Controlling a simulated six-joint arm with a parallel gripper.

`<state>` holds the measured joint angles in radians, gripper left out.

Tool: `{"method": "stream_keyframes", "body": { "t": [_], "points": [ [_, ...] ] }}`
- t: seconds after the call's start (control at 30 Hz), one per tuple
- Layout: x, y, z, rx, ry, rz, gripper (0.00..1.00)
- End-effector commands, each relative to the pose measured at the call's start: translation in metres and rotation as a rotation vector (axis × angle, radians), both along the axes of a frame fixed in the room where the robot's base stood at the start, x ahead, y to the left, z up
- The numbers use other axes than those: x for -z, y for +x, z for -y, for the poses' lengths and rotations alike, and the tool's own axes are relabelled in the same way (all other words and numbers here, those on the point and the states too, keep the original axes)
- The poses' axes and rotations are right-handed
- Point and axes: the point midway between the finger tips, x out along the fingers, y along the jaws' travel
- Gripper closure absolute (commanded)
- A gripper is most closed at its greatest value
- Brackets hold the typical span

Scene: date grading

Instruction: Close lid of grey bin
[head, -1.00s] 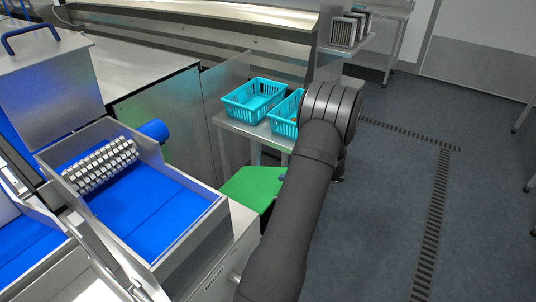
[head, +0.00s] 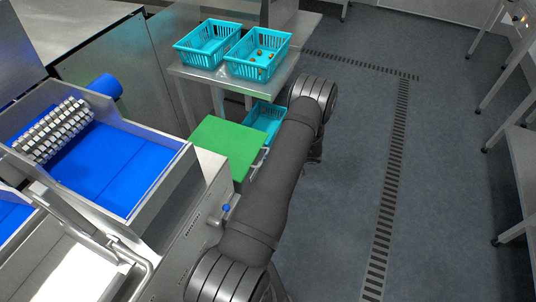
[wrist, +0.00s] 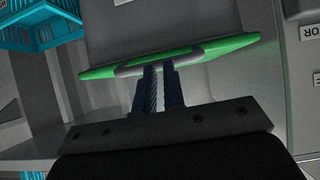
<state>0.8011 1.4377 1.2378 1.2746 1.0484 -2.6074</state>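The green lid (head: 228,145) shows as a flat panel beside the steel machine in the head view. A light handle (head: 259,163) is on its right edge. In the wrist view the green lid (wrist: 225,47) is seen nearly edge-on, with its grey handle (wrist: 128,71) along the near edge. A grey surface (wrist: 150,22) adjoins it, perhaps the bin wall. My gripper (wrist: 162,75) has its fingertips at the handle, a narrow gap between the fingers. Whether they grip the handle is unclear. The arm hides the gripper in the head view.
A teal basket (head: 208,45) and another with dates (head: 258,54) stand on a steel table (head: 190,74). A third teal basket (head: 266,118) sits lower, beside the lid. The sorting machine (head: 160,190) is close on the left. Open floor (head: 345,160) lies right.

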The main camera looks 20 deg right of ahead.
Motion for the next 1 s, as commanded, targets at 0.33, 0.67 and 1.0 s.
{"method": "stream_keyframes", "body": {
  "t": [0.33, 0.67, 1.0],
  "points": [
    [0.025, -0.007, -0.012, -0.012, -0.005, -0.032, 1.00],
    [0.023, -0.008, -0.012, -0.012, -0.004, -0.033, 1.00],
    [-0.031, -0.009, 0.004, -0.007, -0.005, -0.001, 1.00]
  ]
}}
